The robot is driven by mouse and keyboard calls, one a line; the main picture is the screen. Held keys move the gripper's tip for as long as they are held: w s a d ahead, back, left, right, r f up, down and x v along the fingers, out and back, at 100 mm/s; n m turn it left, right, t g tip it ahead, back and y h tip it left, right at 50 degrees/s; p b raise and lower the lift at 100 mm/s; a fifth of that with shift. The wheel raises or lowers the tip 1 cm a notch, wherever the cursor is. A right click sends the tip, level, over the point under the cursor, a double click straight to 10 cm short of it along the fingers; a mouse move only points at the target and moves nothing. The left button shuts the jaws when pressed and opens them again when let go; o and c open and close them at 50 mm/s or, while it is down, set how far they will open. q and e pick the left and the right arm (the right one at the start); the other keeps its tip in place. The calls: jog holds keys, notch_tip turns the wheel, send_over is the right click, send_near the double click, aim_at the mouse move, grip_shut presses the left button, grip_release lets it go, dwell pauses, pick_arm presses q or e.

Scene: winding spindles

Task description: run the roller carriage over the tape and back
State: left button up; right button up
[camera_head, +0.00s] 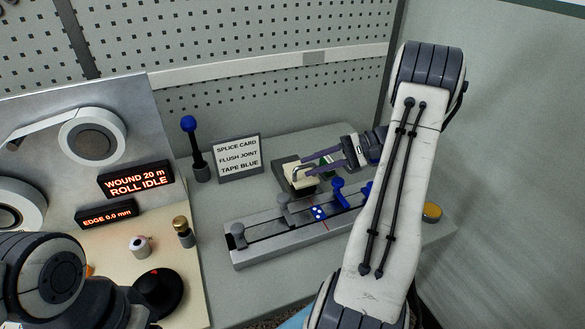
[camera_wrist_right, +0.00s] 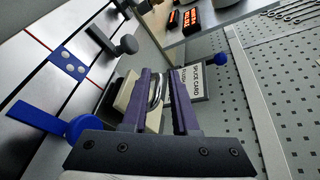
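A long grey splice track (camera_head: 240,258) lies on the bench with a blue tape piece with white dots (camera_head: 318,212) on it. The tape also shows in the wrist view (camera_wrist_right: 67,62). A blue upright lever (camera_head: 338,190) stands at the track beside the tape; I cannot tell which part is the roller carriage. Behind the track is a cream block (camera_head: 304,184) with a metal loop on a dark base. My right gripper (camera_head: 304,166) is open, its purple fingers apart at the metal loop, which shows between them (camera_wrist_right: 156,88). My left gripper is out of view.
A splice card sign (camera_head: 239,157) and a blue-topped post (camera_head: 189,125) stand behind. A panel with red displays (camera_head: 135,180) is at the left. My right arm hides the track's right end.

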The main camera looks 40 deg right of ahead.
aim_at(300, 168)
jog(key=d, duration=0.1)
jog(key=s+d+m+t, duration=0.1)
jog(key=d, duration=0.1)
jog(key=d+t, duration=0.1)
jog(key=shift+s+d+f, duration=0.25)
jog(key=shift+d, duration=0.05)
jog(key=p+x, duration=0.2)
jog(key=x, duration=0.8)
jog(key=shift+w, duration=0.1)
grip_shut()
jog(key=shift+d, duration=0.1)
dwell(0.6)
